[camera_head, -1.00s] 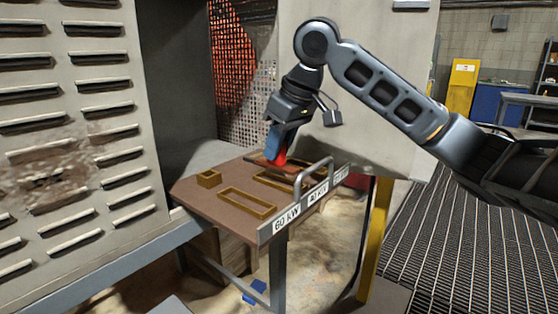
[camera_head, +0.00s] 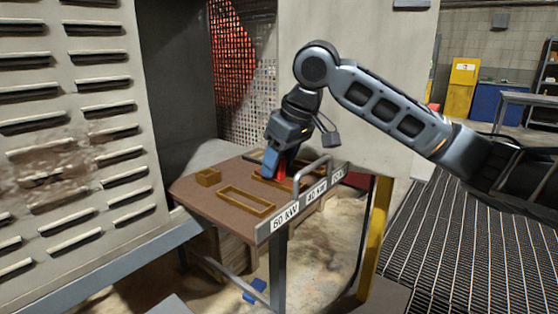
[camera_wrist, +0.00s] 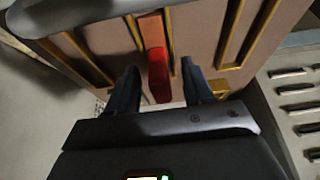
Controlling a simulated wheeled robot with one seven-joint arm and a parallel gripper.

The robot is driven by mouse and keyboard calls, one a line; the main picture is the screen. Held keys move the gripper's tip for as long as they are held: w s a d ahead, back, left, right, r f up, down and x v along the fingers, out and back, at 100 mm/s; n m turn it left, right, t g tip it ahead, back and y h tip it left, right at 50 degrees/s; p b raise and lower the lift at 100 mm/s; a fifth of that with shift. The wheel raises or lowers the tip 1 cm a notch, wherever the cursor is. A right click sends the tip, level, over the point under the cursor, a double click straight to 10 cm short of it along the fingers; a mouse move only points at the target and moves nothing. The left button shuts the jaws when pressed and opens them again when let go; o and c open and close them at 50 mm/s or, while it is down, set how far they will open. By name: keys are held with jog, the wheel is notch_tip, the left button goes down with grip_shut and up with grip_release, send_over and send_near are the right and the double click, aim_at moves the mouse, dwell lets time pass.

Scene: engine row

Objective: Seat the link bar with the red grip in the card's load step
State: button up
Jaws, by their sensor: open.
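My gripper (camera_head: 274,170) is open, low over the brown board, with its jaws pointing down. The red grip (camera_head: 282,170) shows beside the fingers in the head view. In the wrist view the red grip (camera_wrist: 158,75) lies between the two spread fingers, with a gap visible on each side. An orange-red part (camera_wrist: 151,30) continues beyond it. The rest of the link bar is hard to make out. The brown board (camera_head: 200,197) carries brass-edged slots, including a long one (camera_head: 245,213) at the front left. No readable card is in view.
Labels reading 60 kW (camera_head: 285,217) and 40 kW (camera_head: 316,193) sit on the board's front edge; a further label is partly hidden. A grey handle (camera_head: 313,165) rises near that edge. A louvred cabinet (camera_head: 75,150) flanks the board.

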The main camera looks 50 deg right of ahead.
jog(key=v, duration=1.2)
dwell(0.3)
